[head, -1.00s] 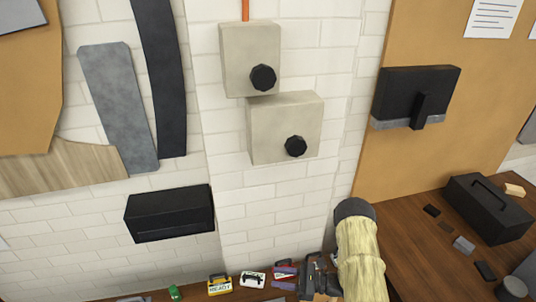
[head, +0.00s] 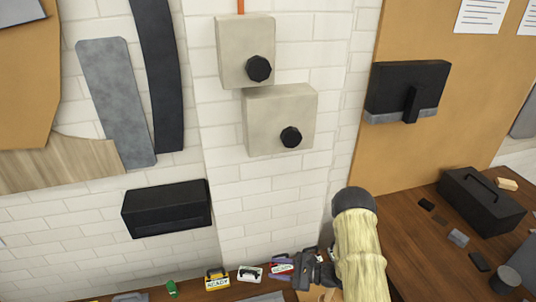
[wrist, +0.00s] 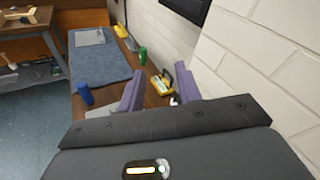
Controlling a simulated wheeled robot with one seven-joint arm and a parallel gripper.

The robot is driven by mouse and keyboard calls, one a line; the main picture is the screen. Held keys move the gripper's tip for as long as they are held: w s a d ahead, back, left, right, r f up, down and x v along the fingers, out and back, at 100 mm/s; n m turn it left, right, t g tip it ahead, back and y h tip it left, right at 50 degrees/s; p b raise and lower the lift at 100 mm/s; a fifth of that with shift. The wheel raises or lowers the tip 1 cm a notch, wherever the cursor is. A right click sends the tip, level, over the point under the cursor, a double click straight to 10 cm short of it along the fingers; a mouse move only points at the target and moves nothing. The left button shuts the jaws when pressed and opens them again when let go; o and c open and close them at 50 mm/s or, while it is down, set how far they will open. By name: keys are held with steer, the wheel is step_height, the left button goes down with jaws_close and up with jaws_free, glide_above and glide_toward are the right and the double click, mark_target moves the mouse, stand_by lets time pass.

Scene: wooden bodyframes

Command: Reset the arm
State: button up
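My gripper (head: 284,267) shows low in the head view, at the end of my pale yellow-sleeved arm, low over the bench by the wall. In the wrist view its two purple fingers (wrist: 158,84) stand apart with a clear gap and nothing held between them. Beyond the fingers a yellow toolbox-like item (wrist: 160,84) sits on the wooden bench near the wall.
Two beige boxes with black knobs (head: 245,50) are on the brick wall, with a black box (head: 166,208) lower left. A black toolbox (head: 482,200) sits on the right bench. The wrist view shows a blue mat (wrist: 100,64), a blue cylinder (wrist: 85,93) and a green item (wrist: 142,56).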

steer(key=w+d+n+t+h+b, duration=0.3)
steer(key=w+n+h+b, duration=0.2)
steer(key=w, duration=0.1)
steer(key=d+r+n+t+h+b, duration=0.1)
steer(key=d+r+n+h+b, duration=0.2)
steer(key=d+n+h+b, duration=0.25)
steer(key=s+d+n+g+h+b, duration=0.1)
steer(key=s+n+g+h+b, duration=0.1)
steer(key=s, duration=0.9)
steer(key=s+d+n+g+h+b, duration=0.2)
steer(key=s+b, duration=0.5)
steer(key=s, duration=0.4)
steer(key=shift+s+r+n+g+h, duration=0.4)
steer(key=shift+n+g, duration=0.4)
steer(key=shift+n, duration=0.45)
